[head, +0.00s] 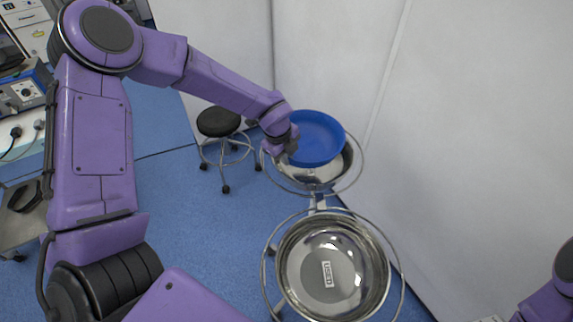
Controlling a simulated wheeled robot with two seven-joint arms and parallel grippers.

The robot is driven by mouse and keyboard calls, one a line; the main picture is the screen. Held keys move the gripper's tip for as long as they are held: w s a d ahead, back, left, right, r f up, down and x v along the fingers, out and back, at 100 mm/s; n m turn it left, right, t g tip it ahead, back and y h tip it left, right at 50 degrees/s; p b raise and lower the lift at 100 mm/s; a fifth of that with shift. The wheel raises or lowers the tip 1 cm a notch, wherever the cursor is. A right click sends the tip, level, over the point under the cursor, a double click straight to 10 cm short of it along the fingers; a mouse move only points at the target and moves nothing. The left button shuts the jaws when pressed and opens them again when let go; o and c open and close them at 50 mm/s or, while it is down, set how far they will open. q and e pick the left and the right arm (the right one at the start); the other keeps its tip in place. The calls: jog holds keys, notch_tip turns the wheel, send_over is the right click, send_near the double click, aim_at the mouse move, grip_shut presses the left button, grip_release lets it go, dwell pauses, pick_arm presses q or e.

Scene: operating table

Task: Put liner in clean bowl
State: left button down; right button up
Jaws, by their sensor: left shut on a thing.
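My left gripper (291,145) is shut on the left rim of a round blue liner (318,138). The liner is at the far steel bowl (322,175), covering its back and middle. The bowl's front part shows below the liner. I cannot tell whether the liner touches the bowl or hangs above it. A nearer steel bowl (371,265) is empty, with a white label on its bottom that seems to read "USED". Part of my right arm shows at the lower right edge; its gripper is out of view.
Both bowls sit in ring stands (318,198) close to the white wall (480,130). A black stool (219,121) stands left of the far bowl. Equipment (22,92) is at the left edge. Blue floor (205,225) lies clear left of the near bowl.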

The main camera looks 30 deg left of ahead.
pick_arm(q)
notch_tip(320, 180, down, 4)
jog(key=shift+r+b, duration=0.2)
jog(key=shift+b, duration=0.95)
jog(key=shift+w+r, duration=0.1)
jog(key=shift+w, duration=0.05)
jog(key=shift+f, duration=0.2)
jog(key=shift+f+b, duration=0.35)
jog(key=shift+b, duration=0.2)
jog(key=c, duration=1.3)
grip_release()
jog(key=shift+o, duration=0.2)
jog(key=shift+r+p, duration=0.25)
jog(key=shift+p, duration=0.05)
jog(key=shift+r+p, duration=0.65)
jog(key=shift+p, duration=0.1)
jog(key=b+v, duration=0.1)
jog(key=v, duration=1)
jog(key=shift+r+b, duration=0.25)
jog(key=shift+b, duration=0.1)
